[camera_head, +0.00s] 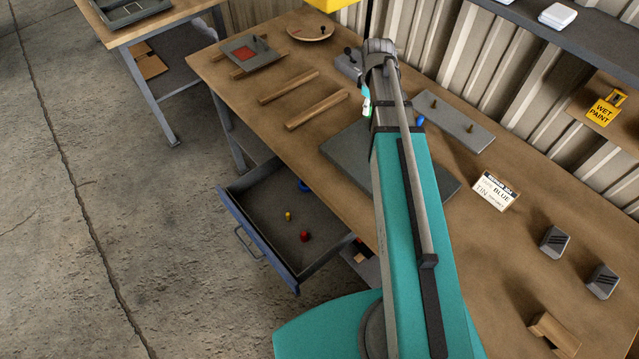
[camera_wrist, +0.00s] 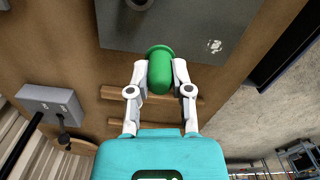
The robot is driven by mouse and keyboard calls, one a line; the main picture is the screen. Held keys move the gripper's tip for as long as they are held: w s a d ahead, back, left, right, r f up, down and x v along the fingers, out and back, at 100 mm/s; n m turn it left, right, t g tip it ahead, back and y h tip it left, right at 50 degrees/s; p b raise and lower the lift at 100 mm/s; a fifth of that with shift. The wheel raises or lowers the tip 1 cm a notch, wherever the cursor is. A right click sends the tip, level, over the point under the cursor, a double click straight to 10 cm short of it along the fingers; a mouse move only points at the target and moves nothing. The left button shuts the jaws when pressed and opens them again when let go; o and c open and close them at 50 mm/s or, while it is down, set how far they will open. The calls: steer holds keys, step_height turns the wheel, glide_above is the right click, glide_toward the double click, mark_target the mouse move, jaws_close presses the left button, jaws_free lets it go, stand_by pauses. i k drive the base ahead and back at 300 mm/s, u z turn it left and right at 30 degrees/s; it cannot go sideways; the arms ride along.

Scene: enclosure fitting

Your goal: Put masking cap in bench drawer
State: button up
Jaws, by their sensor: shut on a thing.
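In the wrist view, my gripper (camera_wrist: 160,68) is shut on a green masking cap (camera_wrist: 160,76), a rounded cylinder with a wider rim at its far end. The cap is between the two white fingers, over the bench near a grey plate. In the head view my arm hides most of the gripper and the cap. The bench drawer (camera_head: 256,236) is pulled open below the bench's front edge. Inside lie a red cap (camera_head: 305,236), a small yellow cap (camera_head: 288,216) and a partly hidden blue one (camera_head: 304,186).
The bench (camera_head: 230,84) carries wooden strips (camera_head: 316,110), a large grey plate (camera_head: 345,150), a plate with brass pegs (camera_head: 455,125), a tin label card (camera_head: 496,191) and grey blocks (camera_head: 554,241). The drawer's middle has free room.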

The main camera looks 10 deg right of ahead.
mark_target(274, 202)
steer(key=z, duration=0.1)
steer(key=k, duration=1.25)
steer(key=u, duration=0.45)
steer(key=i, duration=1)
